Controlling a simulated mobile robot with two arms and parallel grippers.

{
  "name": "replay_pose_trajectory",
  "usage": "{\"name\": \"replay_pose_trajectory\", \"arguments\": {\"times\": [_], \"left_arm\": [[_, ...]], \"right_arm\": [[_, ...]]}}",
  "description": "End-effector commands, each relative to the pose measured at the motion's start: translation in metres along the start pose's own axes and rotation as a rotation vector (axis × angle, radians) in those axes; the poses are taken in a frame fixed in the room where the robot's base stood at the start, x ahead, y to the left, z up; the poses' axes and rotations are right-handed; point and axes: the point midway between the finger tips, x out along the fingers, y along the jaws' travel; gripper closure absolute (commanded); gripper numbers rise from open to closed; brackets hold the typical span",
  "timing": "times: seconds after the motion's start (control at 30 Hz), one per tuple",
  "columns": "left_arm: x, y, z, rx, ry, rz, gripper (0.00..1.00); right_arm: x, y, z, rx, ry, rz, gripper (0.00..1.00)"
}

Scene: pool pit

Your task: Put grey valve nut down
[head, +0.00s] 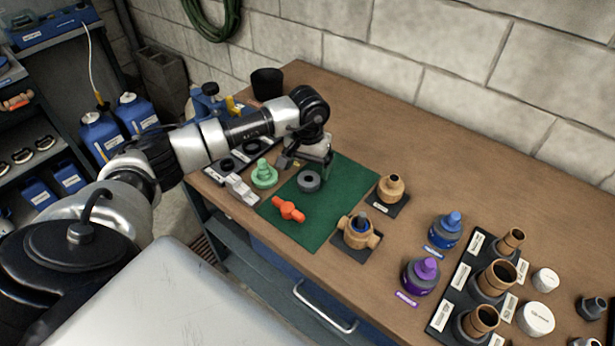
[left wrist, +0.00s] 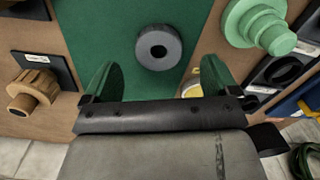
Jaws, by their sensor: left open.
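The grey valve nut (head: 308,181) is a thick dark grey ring lying flat on the green mat (head: 326,218). It also shows in the left wrist view (left wrist: 172,50), with its hole facing the camera. My left gripper (head: 302,160) is just behind the nut in the head view. In the left wrist view its two fingers (left wrist: 155,80) are spread apart and empty, and the nut lies beyond the fingertips, clear of them. My right gripper is in neither view.
An orange-red handle part (head: 289,209) and a green stepped part (head: 264,174) are near the nut. Brass fittings (head: 391,188) (head: 357,231) stand right of the mat. Blue (head: 446,229) and purple (head: 420,275) capped parts stand farther right. A block wall bounds the bench behind.

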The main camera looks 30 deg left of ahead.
Motion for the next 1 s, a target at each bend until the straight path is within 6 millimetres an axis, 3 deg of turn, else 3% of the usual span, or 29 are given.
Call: {"name": "replay_pose_trajectory", "arguments": {"times": [0.2,0.4,1.0], "left_arm": [[-0.047,0.000,-0.001,0.001,0.007,0.000,0.11],[-0.072,0.000,-0.001,-0.001,0.004,0.001,0.11],[-0.078,0.000,0.000,0.000,0.003,0.001,0.11]], "right_arm": [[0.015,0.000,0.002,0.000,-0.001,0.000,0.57],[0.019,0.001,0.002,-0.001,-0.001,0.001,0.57],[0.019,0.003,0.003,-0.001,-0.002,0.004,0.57]]}}
